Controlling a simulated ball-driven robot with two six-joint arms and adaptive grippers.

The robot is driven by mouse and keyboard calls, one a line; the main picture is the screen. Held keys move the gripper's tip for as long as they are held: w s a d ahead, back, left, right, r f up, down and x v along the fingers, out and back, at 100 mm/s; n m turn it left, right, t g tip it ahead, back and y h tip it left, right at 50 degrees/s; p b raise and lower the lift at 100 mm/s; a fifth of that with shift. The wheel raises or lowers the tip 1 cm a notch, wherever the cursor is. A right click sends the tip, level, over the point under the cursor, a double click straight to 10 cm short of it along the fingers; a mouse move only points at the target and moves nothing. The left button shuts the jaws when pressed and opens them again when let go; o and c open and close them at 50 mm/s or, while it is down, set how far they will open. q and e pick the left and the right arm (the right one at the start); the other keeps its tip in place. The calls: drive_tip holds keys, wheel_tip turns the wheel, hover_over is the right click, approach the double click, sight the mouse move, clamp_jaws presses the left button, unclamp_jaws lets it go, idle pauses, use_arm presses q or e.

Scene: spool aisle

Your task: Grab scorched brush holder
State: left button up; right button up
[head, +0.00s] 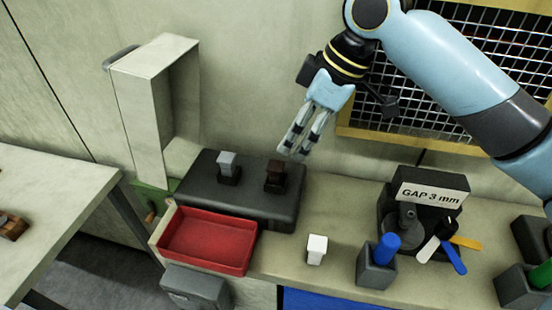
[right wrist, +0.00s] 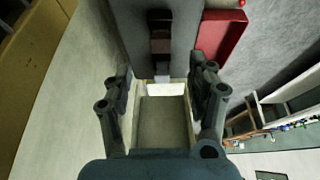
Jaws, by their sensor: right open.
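The scorched brush holder (head: 275,174) is a small dark brown block with a blackened base. It stands on the right part of a dark grey slab (head: 245,205), beside a similar grey-topped brush holder (head: 228,166). My right gripper (head: 293,152) hangs above and slightly right of the dark holder in the head view, fingers pointing down, open and apart from it. In the right wrist view, the open fingers (right wrist: 161,88) frame empty space, and a dark brown block (right wrist: 160,44) on the slab shows beyond them. My left gripper is not in view.
A red tray (head: 210,240) sits before the slab. An upright pale metal box (head: 137,120) stands at its left. To the right are a white block (head: 317,249), a blue-handled piece in a grey holder (head: 377,268) and a "GAP 3 mm" sign (head: 430,194). Mesh covers the wall behind.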

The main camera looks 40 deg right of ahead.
sight(276, 165)
drive_tip(key=x, duration=0.4)
drive_tip(key=shift+s+a, duration=0.2)
drive_tip(key=shift+a, duration=0.05)
drive_tip(key=shift+w+f, duration=0.1)
drive_tip(key=shift+f, duration=0.1)
drive_tip(key=shift+w+f+p, duration=0.2)
drive_tip(key=shift+f+p, duration=0.15)
drive_tip(key=p+x, duration=0.1)
drive_tip(key=x, duration=0.2)
drive_tip(key=shift+w+a+f, duration=0.15)
drive_tip(key=shift+w+f, duration=0.1)
drive_tip(key=shift+w, duration=0.05)
drive_tip(key=shift+w+f, duration=0.15)
drive_tip(key=shift+f, duration=0.2)
drive_tip(key=shift+c, duration=1.5)
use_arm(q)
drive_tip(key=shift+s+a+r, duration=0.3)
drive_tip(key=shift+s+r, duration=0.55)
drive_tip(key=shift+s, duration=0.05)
use_arm(e)
clamp_jaws()
